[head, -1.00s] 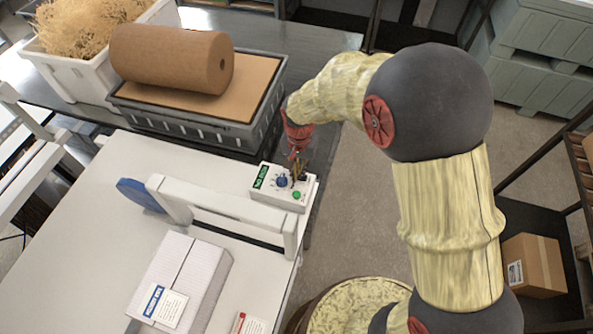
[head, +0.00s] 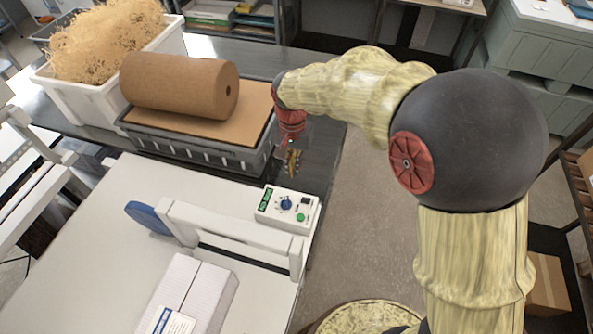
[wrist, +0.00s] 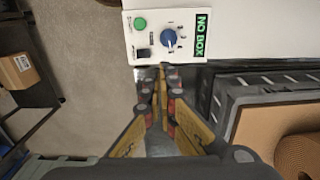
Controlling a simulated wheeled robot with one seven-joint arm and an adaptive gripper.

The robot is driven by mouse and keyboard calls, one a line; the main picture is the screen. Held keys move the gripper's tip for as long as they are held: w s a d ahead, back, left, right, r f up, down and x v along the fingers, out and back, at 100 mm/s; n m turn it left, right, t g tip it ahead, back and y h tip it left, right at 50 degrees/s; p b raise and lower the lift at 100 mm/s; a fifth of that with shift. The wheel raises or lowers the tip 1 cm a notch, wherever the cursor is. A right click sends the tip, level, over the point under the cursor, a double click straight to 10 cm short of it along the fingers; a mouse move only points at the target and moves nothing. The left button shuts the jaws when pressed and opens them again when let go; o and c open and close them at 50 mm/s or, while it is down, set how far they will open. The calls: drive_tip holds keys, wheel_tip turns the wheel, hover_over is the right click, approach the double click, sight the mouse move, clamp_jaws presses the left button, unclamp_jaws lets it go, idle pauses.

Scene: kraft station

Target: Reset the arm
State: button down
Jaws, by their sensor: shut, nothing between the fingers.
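My gripper (head: 292,162) is shut and empty. In the head view it hangs in the air beyond the far edge of the white work table, beside the control box (head: 289,207) and the grey crate. The control box has a blue knob, a green button and a display reading "NO BOX", seen in the wrist view (wrist: 165,35). In the wrist view the closed fingertips (wrist: 160,72) point at the box's edge. I cannot tell that they touch it, and in the head view they are apart.
A brown paper roll (head: 180,85) lies on a grey crate (head: 190,148) at the back left. A white bin (head: 95,100) holds shredded paper. A white sealer frame (head: 225,232) and a white carton (head: 188,290) are on the work table (head: 90,260). Floor shows right of the table.

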drive_tip(key=shift+a+r, duration=0.1)
drive_tip(key=shift+r, duration=0.1)
drive_tip(key=s+d+r+n+t+b, duration=0.1)
drive_tip(key=s+d+n+t+b, duration=0.1)
drive_tip(key=s+d+b, duration=0.4)
drive_tip(key=s+d+r+n+t+b, duration=0.1)
drive_tip(key=s+d+b, duration=0.6)
drive_tip(key=s, duration=0.9)
drive_tip(key=d+n+t, duration=0.1)
drive_tip(key=d+t, duration=0.1)
drive_tip(key=d, duration=0.1)
drive_tip(key=shift+d+r+t, duration=0.3)
drive_tip(key=shift+d+r, duration=0.05)
drive_tip(key=shift+d, duration=0.05)
drive_tip(key=c, duration=2.5)
unclamp_jaws()
drive_tip(key=shift+c, duration=0.2)
